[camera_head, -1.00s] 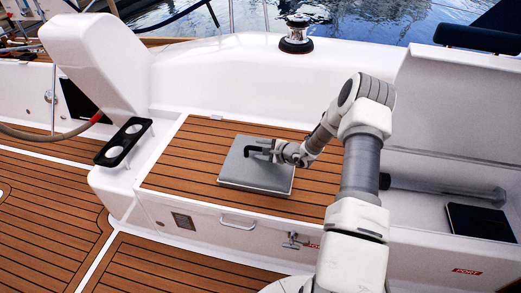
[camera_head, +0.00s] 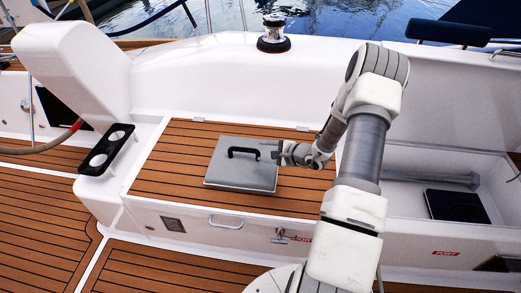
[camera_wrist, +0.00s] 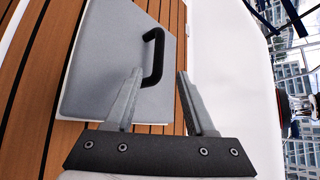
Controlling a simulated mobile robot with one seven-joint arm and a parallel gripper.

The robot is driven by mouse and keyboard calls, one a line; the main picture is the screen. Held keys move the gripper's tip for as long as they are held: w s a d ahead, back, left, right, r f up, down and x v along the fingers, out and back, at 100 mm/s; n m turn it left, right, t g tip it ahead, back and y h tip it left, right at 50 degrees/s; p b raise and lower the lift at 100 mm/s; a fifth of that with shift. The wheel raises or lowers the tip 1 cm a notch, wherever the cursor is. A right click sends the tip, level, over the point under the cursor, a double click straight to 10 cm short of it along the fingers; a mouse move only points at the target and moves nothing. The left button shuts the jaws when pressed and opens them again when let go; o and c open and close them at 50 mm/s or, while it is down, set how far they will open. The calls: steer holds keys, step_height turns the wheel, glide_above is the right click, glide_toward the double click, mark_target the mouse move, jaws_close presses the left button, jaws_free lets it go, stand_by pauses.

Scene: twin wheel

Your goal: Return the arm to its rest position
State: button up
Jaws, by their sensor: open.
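My gripper (camera_head: 276,151) is at the end of my arm, just right of a grey flat panel with a black handle. In the wrist view my gripper (camera_wrist: 158,88) shows two fingers spread apart with nothing between them. The grey panel (camera_head: 222,172) lies on the teak seat; it also shows in the wrist view (camera_wrist: 105,60). Its black handle (camera_head: 244,150) stands near the panel's far side, free of the fingers; in the wrist view the handle (camera_wrist: 155,58) is ahead of the fingertips.
The teak-topped seat (camera_head: 175,155) has a white front with a metal latch (camera_head: 281,236). A winch (camera_head: 273,36) stands on the white coaming behind. A cup holder (camera_head: 105,150) is at the left. An open locker at the right holds a dark flat item (camera_head: 456,206).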

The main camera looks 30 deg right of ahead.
stand_by(0.4)
steer(key=s+a+r+n+g+y, duration=0.1)
steer(key=s+a+r+n+g, duration=0.4)
steer(key=a+r, duration=0.6)
steer(key=s+a+r+n+g+y, duration=0.15)
steer(key=s+a+r+n, duration=0.25)
steer(key=a+r+n, duration=0.6)
steer(key=s+d+r+n+t+h, duration=0.1)
steer(key=s+d+r+n+h, duration=0.2)
steer(key=s+r, duration=0.55)
steer(key=s+r+n+h, duration=0.3)
steer(key=s+r+h, duration=0.15)
steer(key=s, duration=0.75)
step_height(320, 180, up, 22)
steer(key=p, duration=2.1)
steer(key=shift+d+p, duration=0.15)
steer(key=shift+p, duration=0.25)
steer(key=shift+d, duration=0.2)
